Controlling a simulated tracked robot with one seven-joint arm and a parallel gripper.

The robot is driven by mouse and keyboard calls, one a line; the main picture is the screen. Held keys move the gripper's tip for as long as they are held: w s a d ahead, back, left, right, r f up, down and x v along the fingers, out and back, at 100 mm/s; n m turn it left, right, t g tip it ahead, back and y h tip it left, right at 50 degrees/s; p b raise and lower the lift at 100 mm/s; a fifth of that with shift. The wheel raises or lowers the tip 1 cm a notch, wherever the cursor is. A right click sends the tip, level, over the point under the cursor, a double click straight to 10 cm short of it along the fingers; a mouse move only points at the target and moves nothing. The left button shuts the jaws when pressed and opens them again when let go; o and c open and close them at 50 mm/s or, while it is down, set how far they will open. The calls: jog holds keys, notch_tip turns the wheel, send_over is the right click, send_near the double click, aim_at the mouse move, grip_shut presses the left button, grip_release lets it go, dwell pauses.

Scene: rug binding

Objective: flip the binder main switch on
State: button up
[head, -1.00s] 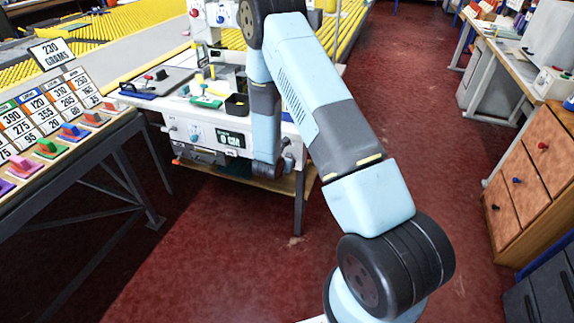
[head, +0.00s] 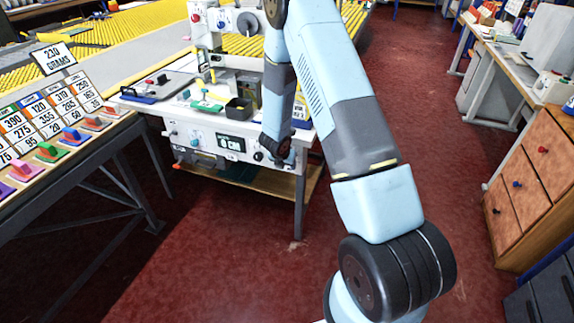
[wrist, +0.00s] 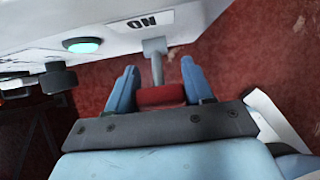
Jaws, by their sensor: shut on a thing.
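The main switch is a lever with a grey stem (wrist: 154,58) and a red grip (wrist: 160,96), seen in the wrist view. The stem meets the white machine panel (wrist: 60,25) beside a white ON label (wrist: 143,22), which appears upside down. My gripper (wrist: 160,85) has its two blue fingers on either side of the red grip and is shut on it. A green lamp (wrist: 83,45) on the panel looks lit. In the head view the binder (head: 200,140) is behind my arm, and the lever and fingers cannot be made out there.
A dark knob (wrist: 58,78) sticks out from the panel at the left of the wrist view. The binder's table leg (head: 299,205) stands below my wrist. A bench with number cards (head: 50,115) is at the left, wooden drawers (head: 530,185) at the right. Red floor is clear between.

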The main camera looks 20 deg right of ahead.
jog(key=shift+d, duration=0.25)
jog(key=o, duration=0.7)
jog(key=shift+o, duration=1.3)
jog(key=shift+a, duration=0.1)
jog(key=v, duration=1.3)
jog(key=shift+a+r, duration=0.15)
jog(key=shift+r, duration=0.1)
jog(key=shift+s, duration=0.15)
